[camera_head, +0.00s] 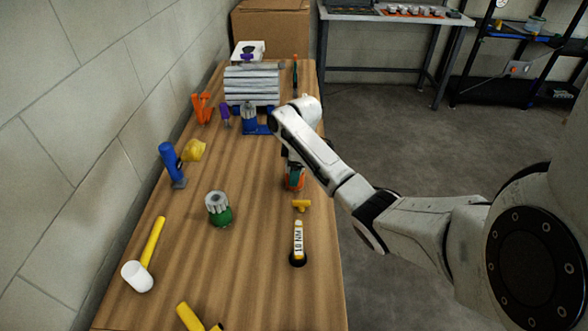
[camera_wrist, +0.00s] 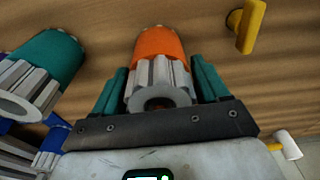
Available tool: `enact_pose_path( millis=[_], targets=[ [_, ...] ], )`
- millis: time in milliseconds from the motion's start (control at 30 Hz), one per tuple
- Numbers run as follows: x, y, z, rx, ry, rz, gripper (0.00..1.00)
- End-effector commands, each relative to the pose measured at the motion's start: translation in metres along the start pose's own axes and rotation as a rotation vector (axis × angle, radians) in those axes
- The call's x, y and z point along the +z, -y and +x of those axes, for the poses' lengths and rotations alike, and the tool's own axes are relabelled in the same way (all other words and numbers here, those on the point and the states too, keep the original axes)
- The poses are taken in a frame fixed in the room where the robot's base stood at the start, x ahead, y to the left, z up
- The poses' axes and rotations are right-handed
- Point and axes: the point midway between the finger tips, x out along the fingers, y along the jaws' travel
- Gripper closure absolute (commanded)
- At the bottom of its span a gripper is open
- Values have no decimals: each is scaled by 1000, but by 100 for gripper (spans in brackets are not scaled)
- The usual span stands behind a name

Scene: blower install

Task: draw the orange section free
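The orange section (camera_wrist: 160,43) has a grey ribbed end with a round hole that faces the wrist camera. In the wrist view it lies between the two teal-padded fingers of my gripper (camera_wrist: 161,82). The fingers flank it closely on both sides; I cannot tell whether they press on it. In the head view my gripper (camera_head: 294,172) is low over the right side of the table, and a bit of the orange section (camera_head: 295,185) shows beneath it. Its lower end is hidden. A teal-green section (camera_wrist: 56,55) with a similar grey ribbed end is to its left in the wrist view.
The wooden table (camera_head: 265,270) also holds a green section (camera_head: 219,213), a yellow-handled mallet (camera_head: 153,242), a blue tool (camera_head: 168,155), a small yellow piece (camera_head: 301,205) and a labelled black-and-yellow tool (camera_head: 298,240). Grey rods (camera_head: 252,85) are at the back. The wall borders the left.

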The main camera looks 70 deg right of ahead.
Motion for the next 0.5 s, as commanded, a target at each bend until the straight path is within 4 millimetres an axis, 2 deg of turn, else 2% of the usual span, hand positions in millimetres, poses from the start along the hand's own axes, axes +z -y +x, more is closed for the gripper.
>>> enact_pose_path(
  millis=[67,500],
  targets=[
    [0,0,0,0,0,0,34],
    [0,0,0,0,0,0,76]
  ],
)
